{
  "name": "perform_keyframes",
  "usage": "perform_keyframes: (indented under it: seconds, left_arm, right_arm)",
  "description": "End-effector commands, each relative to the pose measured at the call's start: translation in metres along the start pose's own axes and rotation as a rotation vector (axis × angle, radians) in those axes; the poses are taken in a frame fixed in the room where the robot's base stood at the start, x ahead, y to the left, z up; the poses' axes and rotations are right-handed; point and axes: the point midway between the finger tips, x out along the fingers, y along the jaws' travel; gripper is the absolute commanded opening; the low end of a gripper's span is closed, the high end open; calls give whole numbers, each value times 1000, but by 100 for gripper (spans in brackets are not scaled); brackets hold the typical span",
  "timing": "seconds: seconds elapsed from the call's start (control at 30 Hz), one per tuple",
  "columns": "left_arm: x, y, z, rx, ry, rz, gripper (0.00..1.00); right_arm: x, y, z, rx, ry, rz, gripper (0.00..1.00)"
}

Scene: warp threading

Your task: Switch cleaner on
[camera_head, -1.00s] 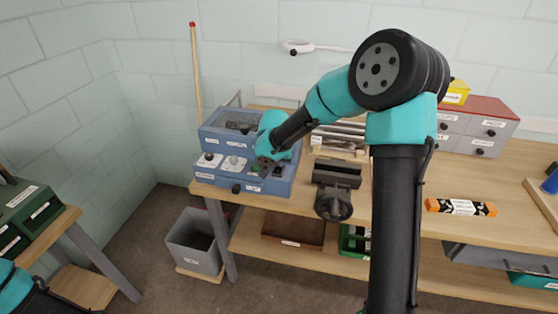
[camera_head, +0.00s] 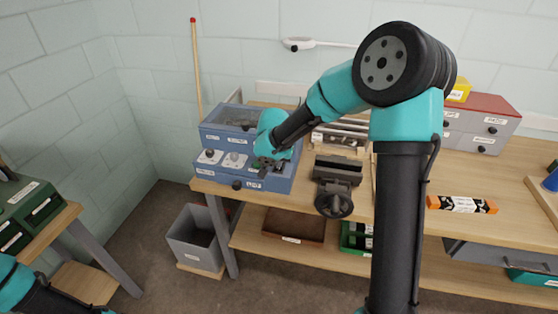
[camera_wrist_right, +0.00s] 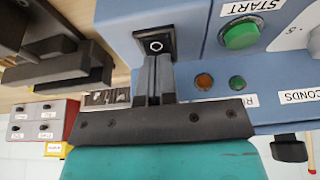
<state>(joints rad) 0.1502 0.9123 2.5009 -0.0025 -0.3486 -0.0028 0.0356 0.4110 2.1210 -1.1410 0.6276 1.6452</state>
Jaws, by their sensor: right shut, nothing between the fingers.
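The cleaner (camera_head: 210,176) is a blue box with an open-topped basin, standing at the left end of the bench. Its front panel shows knobs and labels. In the right wrist view a black rocker switch (camera_wrist_right: 155,42) with a white mark sits on the blue panel, beside the green START button (camera_wrist_right: 240,36). My right gripper (camera_wrist_right: 158,62) is shut and empty, with its fingertips at the switch's near edge. I cannot tell whether they touch it. In the head view my right gripper (camera_head: 264,165) is at the panel's right part. My left gripper is out of view.
A grey vise (camera_head: 336,180) stands right of the cleaner. Small amber (camera_wrist_right: 204,81) and green (camera_wrist_right: 237,83) lamps sit below the START button. An orange-black box (camera_head: 462,204) lies on clear bench to the right. A grey bin (camera_head: 193,240) stands below.

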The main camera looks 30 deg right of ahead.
Motion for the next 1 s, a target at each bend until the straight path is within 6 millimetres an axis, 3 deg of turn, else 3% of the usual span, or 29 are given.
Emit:
perform_keyframes:
  seconds: [0.17,0.37,0.8,1.0]
  left_arm:
    - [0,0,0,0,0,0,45]
    - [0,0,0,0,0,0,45]
    - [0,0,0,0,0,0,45]
    - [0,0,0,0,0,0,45]
  right_arm:
    - [-5,0,-2,0,3,-1,0]
    - [-27,0,-6,1,4,-2,0]
    - [-109,0,-8,2,3,-4,0]
    - [-134,0,-8,1,1,-1,0]
